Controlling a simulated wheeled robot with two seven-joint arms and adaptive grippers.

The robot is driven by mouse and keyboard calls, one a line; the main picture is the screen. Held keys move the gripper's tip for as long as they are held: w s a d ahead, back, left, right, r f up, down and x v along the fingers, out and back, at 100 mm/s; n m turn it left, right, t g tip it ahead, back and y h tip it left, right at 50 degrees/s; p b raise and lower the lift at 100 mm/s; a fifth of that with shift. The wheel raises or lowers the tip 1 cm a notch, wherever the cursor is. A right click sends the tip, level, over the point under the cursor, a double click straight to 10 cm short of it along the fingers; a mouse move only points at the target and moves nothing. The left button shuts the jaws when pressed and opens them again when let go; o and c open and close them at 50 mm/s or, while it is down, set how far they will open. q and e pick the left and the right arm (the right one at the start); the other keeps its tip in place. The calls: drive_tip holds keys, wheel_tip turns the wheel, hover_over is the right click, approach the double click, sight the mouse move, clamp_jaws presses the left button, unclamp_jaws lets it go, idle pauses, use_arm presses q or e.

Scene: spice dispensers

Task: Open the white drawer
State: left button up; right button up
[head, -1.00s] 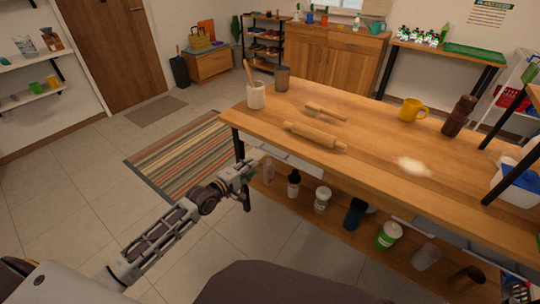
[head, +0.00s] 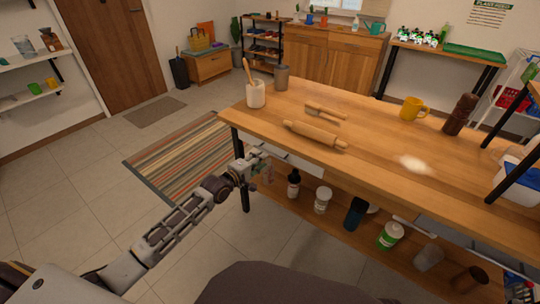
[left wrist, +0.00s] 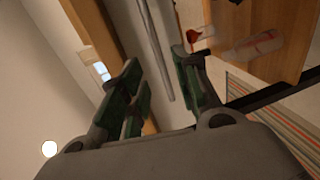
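The white drawer (head: 292,160) shows as a pale strip under the near edge of the wooden table (head: 375,160), partly hidden by the tabletop. My left gripper (head: 260,160) is at the table's near left corner, close to the left end of the drawer. In the left wrist view my left gripper (left wrist: 160,88) is open, with its dark green finger pads apart. A long grey bar (left wrist: 155,45), which looks like the drawer handle, lies in the gap between the fingers as seen there. Contact cannot be told. My right gripper is not in view.
Bottles and jars, including a dark bottle (head: 294,183) and a white jar (head: 322,200), stand on the lower shelf (head: 290,208). A rolling pin (head: 314,136) and a utensil crock (head: 256,94) are on the tabletop. The floor at the left is clear.

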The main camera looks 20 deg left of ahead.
use_arm(q)
drive_tip(key=shift+b+x, duration=1.05)
drive_tip(key=shift+x, duration=2.7)
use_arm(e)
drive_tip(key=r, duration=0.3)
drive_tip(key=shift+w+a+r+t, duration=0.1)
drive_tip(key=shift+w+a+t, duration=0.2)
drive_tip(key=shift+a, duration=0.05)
use_arm(q)
drive_tip(key=shift+c, duration=0.4)
clamp_jaws()
